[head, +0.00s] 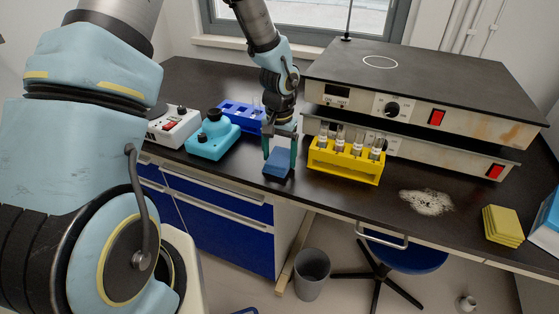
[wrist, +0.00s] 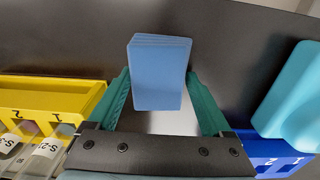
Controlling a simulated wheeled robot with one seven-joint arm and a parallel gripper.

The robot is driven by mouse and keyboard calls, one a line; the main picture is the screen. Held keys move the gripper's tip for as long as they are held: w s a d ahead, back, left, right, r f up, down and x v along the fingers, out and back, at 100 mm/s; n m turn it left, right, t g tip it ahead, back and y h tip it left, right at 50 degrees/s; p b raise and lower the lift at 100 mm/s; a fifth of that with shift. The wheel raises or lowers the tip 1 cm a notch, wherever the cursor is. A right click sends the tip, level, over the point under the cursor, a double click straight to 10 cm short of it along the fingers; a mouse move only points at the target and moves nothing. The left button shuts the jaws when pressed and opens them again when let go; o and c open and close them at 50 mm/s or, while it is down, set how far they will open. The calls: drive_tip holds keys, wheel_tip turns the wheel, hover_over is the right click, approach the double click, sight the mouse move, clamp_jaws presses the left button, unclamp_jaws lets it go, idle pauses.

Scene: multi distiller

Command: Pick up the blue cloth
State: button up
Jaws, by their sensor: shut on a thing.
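The blue cloth (head: 277,165) is a small folded block in layers, at the front edge of the dark bench between the teal device and the yellow rack. My gripper (head: 279,156) comes down from above with a green finger on each side of it. In the wrist view the cloth (wrist: 160,75) sits between the two green fingertips of my gripper (wrist: 157,80), which is shut on it. I cannot tell whether the cloth still touches the bench.
A yellow rack with vials (head: 345,165) stands close on the right, with a stacked hotplate (head: 420,85) behind. A teal device (head: 212,140) and a blue rack (head: 240,112) stand left. White powder (head: 427,202) and yellow cloths (head: 502,225) lie farther right.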

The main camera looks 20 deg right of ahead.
sight(280, 156)
wheel_tip(280, 156, up, 10)
drive_tip(key=b, duration=0.1)
drive_tip(key=shift+b, duration=0.35)
drive_tip(key=o, duration=0.8)
drive_tip(key=c, duration=0.7)
drive_tip(key=shift+o, duration=0.2)
